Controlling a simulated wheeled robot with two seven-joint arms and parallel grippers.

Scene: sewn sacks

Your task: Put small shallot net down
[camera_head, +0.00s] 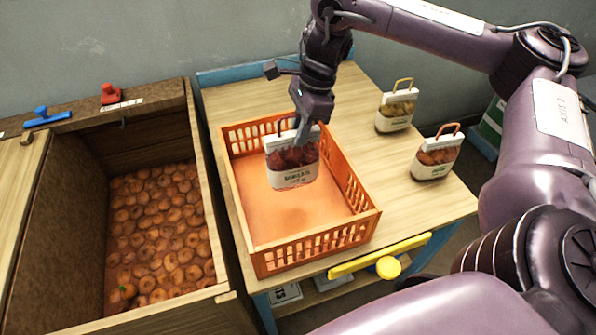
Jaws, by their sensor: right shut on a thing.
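The small shallot net (292,166) is a white-labelled sack with dark red contents. It hangs roughly upright in or just above the back part of the orange crate (262,262); I cannot tell whether it touches the crate floor. My right gripper (301,128) comes down from above and is shut on the top of the net. The fingertips are partly hidden against the net's top. My left gripper is not in view.
Two other sacks with handles, one with yellowish contents (396,108) and one with orange contents (436,155), stand on the wooden table (377,165) right of the crate. A wooden bin (62,215) holding many onions stands left. A yellow handle (380,255) is at the table's front.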

